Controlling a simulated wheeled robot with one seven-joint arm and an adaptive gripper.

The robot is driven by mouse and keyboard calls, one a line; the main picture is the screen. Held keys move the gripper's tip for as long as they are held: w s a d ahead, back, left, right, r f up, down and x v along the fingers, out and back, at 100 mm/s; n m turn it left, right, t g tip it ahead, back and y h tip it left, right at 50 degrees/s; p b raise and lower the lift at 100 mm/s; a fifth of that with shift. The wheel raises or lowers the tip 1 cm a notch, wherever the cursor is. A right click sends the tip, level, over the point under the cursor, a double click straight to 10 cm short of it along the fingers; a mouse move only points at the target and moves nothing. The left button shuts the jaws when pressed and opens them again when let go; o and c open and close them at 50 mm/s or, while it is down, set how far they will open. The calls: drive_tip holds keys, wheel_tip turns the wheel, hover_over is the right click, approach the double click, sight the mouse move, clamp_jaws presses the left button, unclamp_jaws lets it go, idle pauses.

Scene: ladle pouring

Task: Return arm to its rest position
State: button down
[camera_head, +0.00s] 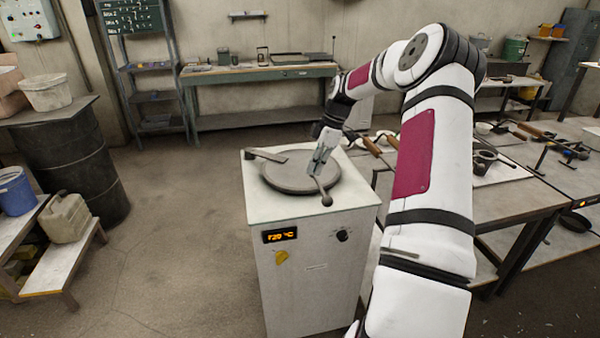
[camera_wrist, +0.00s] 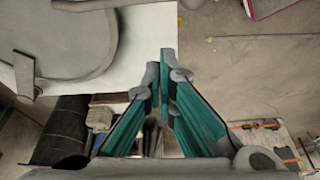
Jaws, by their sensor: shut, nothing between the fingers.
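My gripper (camera_head: 320,172) is shut and empty. In the head view it hangs over the right part of a round grey lid (camera_head: 287,184) on top of a white box-shaped furnace (camera_head: 315,250). A handle with a ball end shows at the lid's front edge, just below the fingertips; I cannot tell whether they touch it. In the wrist view the fingers (camera_wrist: 165,62) have teal inner sides and meet near the tips. The lid (camera_wrist: 75,30) lies at the upper left there. My arm reaches forward from the lower right of the head view, bent at the elbow.
A workbench (camera_head: 520,200) with tools and ladles stands right of the furnace. A dark barrel (camera_head: 75,165) and a low shelf with a blue bucket (camera_head: 15,190) stand at the left. The floor left of the furnace is clear.

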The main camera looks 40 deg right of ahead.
drive_tip(key=shift+a+r, duration=0.1)
drive_tip(key=shift+r, duration=0.1)
drive_tip(key=s+a+r+m+h, duration=0.2)
drive_tip(key=a+r, duration=0.6)
drive_tip(key=a, duration=0.4)
drive_tip(key=s+a+r+m+h, duration=0.25)
drive_tip(key=a+r, duration=0.55)
drive_tip(key=a, duration=0.4)
drive_tip(key=s+a+r+m+t, duration=0.1)
drive_tip(key=s+a+m, duration=0.2)
drive_tip(key=s+a, duration=0.4)
drive_tip(key=s+a+r+m+t+y, duration=0.1)
drive_tip(key=s+a, duration=0.6)
drive_tip(key=s, duration=0.7)
drive_tip(key=shift+r+m+t, duration=0.55)
drive_tip(key=shift+m+t, duration=0.05)
drive_tip(key=shift+m, duration=0.55)
drive_tip(key=shift+y, duration=0.25)
